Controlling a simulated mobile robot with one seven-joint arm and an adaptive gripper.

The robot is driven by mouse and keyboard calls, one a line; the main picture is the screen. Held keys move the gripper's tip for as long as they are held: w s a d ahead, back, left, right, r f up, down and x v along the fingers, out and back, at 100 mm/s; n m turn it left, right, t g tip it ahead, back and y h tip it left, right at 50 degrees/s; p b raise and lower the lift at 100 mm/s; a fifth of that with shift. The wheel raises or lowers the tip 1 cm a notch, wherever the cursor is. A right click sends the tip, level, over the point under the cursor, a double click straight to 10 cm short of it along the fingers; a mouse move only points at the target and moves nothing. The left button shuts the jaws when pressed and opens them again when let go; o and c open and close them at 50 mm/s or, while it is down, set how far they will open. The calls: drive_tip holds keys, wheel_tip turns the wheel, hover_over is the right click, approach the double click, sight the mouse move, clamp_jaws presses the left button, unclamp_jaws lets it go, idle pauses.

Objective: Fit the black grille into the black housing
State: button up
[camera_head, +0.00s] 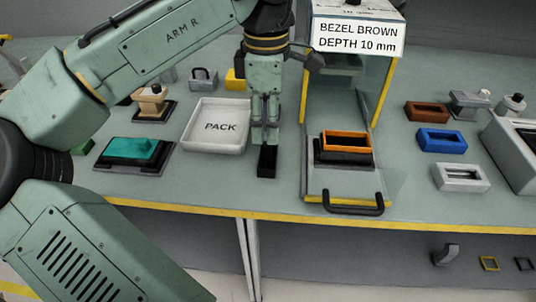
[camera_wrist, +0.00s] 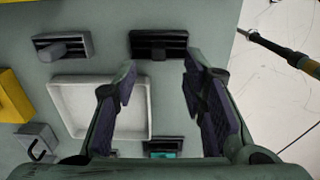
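A small black box-shaped part (camera_head: 267,163) stands on the bench right of the white tray. In the wrist view this black part (camera_wrist: 158,44) shows dark bars across its top. I cannot tell whether it is the grille, the housing, or both together. My gripper (camera_head: 265,142) points down just behind and above it in the head view. In the wrist view my gripper (camera_wrist: 159,88) has its fingers wide apart, with nothing seen held between them. The black part lies beyond the fingertips there. No second black part is clearly identifiable.
The white PACK tray (camera_head: 216,149) is close on the left, with a teal piece (camera_head: 132,148) on a black base beyond it. An orange frame (camera_head: 346,134) sits in a dark fixture on the right, under a sign (camera_head: 358,36). Brown, blue and white frames stand farther right.

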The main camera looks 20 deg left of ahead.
sight(268, 153)
wheel_tip(268, 153, down, 5)
drive_tip(key=shift+w+d+p, duration=0.1)
drive_tip(key=shift+p, duration=0.5)
drive_tip(key=shift+c, duration=0.4)
clamp_jaws()
